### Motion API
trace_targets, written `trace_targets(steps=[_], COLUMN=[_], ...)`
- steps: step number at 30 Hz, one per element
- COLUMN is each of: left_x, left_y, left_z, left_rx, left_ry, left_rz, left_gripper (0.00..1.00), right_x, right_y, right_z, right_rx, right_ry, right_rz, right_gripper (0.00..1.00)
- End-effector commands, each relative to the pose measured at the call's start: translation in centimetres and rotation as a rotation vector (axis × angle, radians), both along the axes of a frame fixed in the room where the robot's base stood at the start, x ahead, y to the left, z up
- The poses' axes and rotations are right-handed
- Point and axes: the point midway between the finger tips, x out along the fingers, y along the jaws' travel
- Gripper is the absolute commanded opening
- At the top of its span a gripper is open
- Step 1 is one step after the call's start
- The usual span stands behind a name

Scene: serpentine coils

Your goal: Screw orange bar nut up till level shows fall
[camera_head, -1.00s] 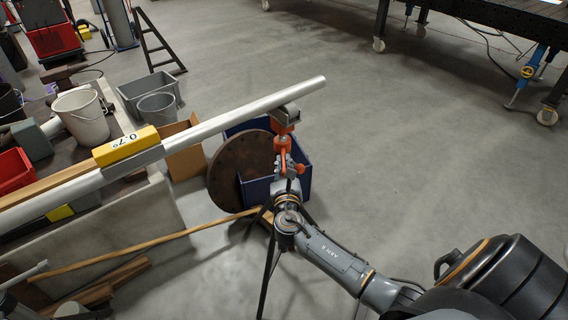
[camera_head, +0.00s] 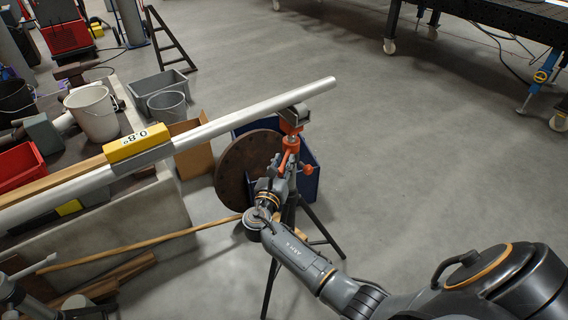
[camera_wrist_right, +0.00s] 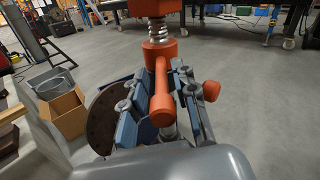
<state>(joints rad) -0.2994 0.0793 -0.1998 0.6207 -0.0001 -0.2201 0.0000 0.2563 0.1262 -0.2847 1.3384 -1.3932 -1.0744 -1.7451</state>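A silver pipe (camera_head: 245,119) runs across the view, its right end resting on the grey head (camera_head: 294,115) of a tripod stand. A yellow level (camera_head: 137,143) sits on the pipe and its upside-down display reads about 0.8°. The orange bar nut (camera_head: 287,157) is on the stand below the head; its bar (camera_wrist_right: 163,100) points toward the right wrist camera. My right gripper (camera_head: 275,178) is at the bar, its blue-grey fingers (camera_wrist_right: 160,110) on either side. The left finger is close against the bar; a gap shows at the right finger.
An orange knob (camera_wrist_right: 211,90) sticks out right of the stand. A round brown plate (camera_head: 242,172) and a blue box (camera_head: 308,184) are behind the stand, near its legs (camera_head: 320,226). A long wooden strip (camera_head: 150,241) lies left. The floor to the right is clear.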

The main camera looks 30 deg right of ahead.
Motion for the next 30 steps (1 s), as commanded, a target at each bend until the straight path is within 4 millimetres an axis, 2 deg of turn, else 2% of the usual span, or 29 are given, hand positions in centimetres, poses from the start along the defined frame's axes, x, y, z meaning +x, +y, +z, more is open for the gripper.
trace_targets(steps=[11, 14, 24, 30], left_x=[-0.3, -0.2, -0.1, -0.1], left_y=[0.2, 0.1, 0.1, 0.0], left_z=[0.0, 0.0, 0.0, 0.0], left_rx=[0.002, 0.002, 0.0, 0.0], left_ry=[0.004, 0.003, 0.002, 0.001], left_rz=[0.0, 0.0, 0.0, 0.0], left_gripper=[0.51, 0.51, 0.51, 0.51], right_x=[-0.3, -1.1, -5.9, -7.7], right_y=[0.3, 1.3, 6.5, 8.4], right_z=[-0.2, -0.2, -0.2, -0.1], right_rx=[0.001, 0.003, 0.003, 0.0], right_ry=[0.002, 0.003, 0.002, 0.002], right_rz=[0.001, 0.003, 0.002, 0.002], right_gripper=[0.36, 0.36, 0.36, 0.36])
